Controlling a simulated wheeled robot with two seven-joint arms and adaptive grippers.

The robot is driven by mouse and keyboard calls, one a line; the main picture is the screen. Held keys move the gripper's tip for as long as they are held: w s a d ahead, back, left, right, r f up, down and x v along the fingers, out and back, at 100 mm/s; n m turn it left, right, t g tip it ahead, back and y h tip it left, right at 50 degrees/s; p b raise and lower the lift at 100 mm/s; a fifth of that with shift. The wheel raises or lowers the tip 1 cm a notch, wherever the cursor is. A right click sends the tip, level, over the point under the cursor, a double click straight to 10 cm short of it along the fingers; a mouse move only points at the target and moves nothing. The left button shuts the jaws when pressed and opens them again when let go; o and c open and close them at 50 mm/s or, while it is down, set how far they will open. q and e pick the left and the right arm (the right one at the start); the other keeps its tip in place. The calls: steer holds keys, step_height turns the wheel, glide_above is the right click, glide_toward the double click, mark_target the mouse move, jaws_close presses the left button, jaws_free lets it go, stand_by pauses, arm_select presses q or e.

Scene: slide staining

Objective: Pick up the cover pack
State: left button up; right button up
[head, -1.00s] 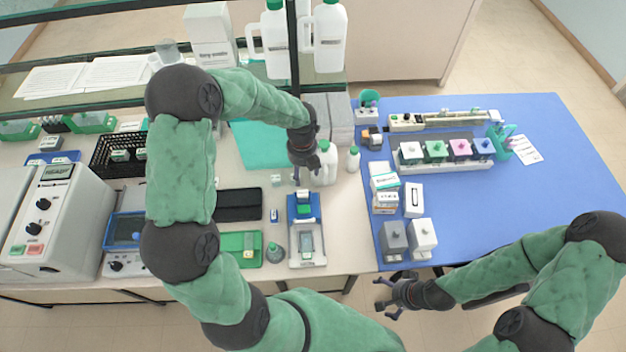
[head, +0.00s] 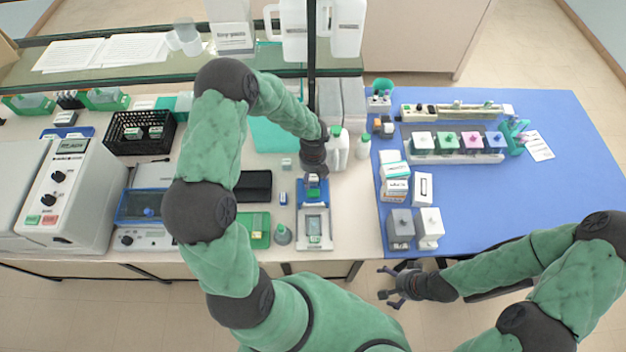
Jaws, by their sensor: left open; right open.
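I cannot tell for sure which item is the cover pack. Small candidates are a blue-and-white pack (head: 283,198) on the bench and a small pale box (head: 286,163) behind it. My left gripper (head: 314,181) points down over the back end of a grey-and-blue device (head: 314,236), to the right of both; its fingers partly hide the device's blue part. It looks open and empty; whether it touches anything is unclear. My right gripper (head: 386,282) is open and empty, in front of the bench edge near the blue mat's front-left corner.
White bottles (head: 337,148) stand close to my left gripper's right. A black tray (head: 254,186), green tray (head: 261,232) and small flask (head: 282,236) lie left of the device. The blue mat (head: 560,200) holds boxes (head: 396,182) and a stain rack (head: 455,156); its right side is clear.

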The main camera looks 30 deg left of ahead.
arm_select(q)
steer(key=shift+s, duration=0.1)
steer(key=shift+c, duration=0.3)
steer(key=c, duration=1.2)
